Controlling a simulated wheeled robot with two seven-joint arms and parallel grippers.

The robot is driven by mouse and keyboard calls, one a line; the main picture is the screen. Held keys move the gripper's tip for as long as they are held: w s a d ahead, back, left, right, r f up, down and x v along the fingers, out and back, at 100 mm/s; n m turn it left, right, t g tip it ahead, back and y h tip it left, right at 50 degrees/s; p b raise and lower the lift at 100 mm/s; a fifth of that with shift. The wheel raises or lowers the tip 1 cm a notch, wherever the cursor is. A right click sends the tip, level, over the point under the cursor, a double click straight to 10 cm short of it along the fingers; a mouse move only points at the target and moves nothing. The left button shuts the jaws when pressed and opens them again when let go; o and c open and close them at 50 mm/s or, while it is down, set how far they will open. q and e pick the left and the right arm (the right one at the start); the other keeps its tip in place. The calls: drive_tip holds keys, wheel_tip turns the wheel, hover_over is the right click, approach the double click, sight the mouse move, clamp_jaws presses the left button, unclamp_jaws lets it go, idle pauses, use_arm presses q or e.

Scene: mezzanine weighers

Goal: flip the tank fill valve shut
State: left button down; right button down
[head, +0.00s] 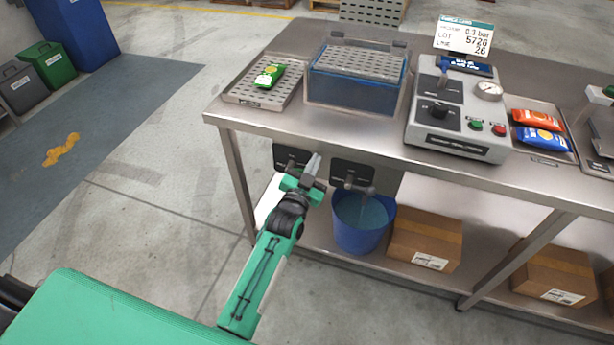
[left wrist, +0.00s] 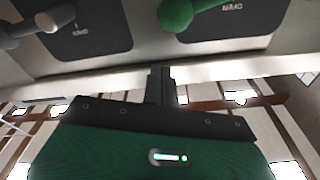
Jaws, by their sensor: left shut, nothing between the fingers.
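Two dark valve plates hang under the bench's front edge. The left plate (head: 287,156) is partly hidden behind my left gripper (head: 314,163). The right plate (head: 352,172) bears a grey handle and spout above a blue bucket. In the left wrist view, a green handle (left wrist: 176,14) crosses one plate at upper right, and a grey handle (left wrist: 52,19) crosses the other at upper left. My left gripper is shut and empty, its fingertips (left wrist: 161,70) just below the plates in that view. I cannot tell whether it touches a handle. My right gripper is out of view.
The blue bucket (head: 352,238) holds water on the lower shelf, beside a cardboard box (head: 425,240). On the bench (head: 320,128) stand a clear blue tank (head: 352,97), a tray (head: 237,97) with a green packet, and a grey control box (head: 452,140).

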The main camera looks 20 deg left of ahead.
use_arm(q)
drive_tip(key=shift+w+a+f, duration=0.1)
drive_tip(key=shift+a+f, duration=0.1)
drive_tip(key=shift+f, duration=0.4)
drive_tip(key=shift+s+a+f, duration=0.1)
drive_tip(key=shift+a+f, duration=0.15)
drive_tip(key=shift+f, duration=0.4)
drive_tip(key=shift+w+a+f, duration=0.1)
drive_tip(key=shift+a+f, duration=0.1)
drive_tip(key=shift+f, duration=0.4)
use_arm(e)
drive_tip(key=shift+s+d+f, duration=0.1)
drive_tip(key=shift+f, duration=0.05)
